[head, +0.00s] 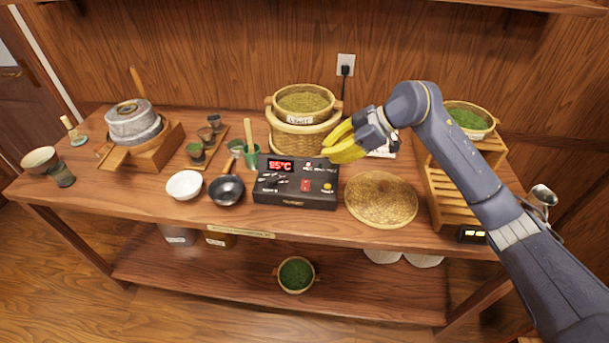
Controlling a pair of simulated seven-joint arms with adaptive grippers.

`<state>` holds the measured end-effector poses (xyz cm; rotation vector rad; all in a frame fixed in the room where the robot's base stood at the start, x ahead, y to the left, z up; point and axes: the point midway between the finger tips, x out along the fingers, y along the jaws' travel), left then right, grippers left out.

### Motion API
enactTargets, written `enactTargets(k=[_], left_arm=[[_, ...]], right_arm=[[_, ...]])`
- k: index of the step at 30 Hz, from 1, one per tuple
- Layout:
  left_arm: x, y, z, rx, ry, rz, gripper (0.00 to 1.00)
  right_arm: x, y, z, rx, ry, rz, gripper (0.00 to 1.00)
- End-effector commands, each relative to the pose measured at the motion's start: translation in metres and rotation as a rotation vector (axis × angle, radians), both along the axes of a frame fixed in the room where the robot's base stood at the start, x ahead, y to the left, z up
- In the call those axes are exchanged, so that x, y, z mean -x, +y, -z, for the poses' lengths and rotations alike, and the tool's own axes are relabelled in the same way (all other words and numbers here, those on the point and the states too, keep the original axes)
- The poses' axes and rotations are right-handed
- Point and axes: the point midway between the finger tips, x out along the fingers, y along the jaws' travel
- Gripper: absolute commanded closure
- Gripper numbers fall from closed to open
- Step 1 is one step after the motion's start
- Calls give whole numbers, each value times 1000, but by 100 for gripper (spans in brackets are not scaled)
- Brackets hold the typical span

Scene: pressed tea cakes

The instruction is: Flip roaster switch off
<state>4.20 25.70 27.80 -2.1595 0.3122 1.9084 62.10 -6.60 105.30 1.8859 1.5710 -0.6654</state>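The roaster control box (268,198) is black and sits at the middle of the table near its front edge. Its red display (280,165) reads what looks like 95°C. A small red switch (306,186) is on its top face, right of centre; its exact position is too small to tell. My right gripper (326,147) has yellow fingers and hangs above the back right corner of the box, apart from the switch. Its fingers lie close together, and I cannot tell if a gap is between them. No object shows in it. My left gripper is not in view.
A woven tray (381,200) lies right of the box. A black pan (227,191) and a white bowl (184,185) are on its left. A tea basket (304,103) stands behind it. A wooden rack (446,200) is further right, beside my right arm.

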Motion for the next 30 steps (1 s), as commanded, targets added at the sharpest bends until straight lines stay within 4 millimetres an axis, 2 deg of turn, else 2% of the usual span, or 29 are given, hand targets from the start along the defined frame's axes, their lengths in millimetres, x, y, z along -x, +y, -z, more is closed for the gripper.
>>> enactTargets(k=[8, 14, 30], left_arm=[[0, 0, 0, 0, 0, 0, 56], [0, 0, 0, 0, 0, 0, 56], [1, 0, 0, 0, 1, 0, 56]], right_arm=[[0, 1, 1, -1, 1, -1, 100], [-2, 11, 11, -2, 3, -2, 100], [-17, 71, 75, -1, 3, -2, 100]])
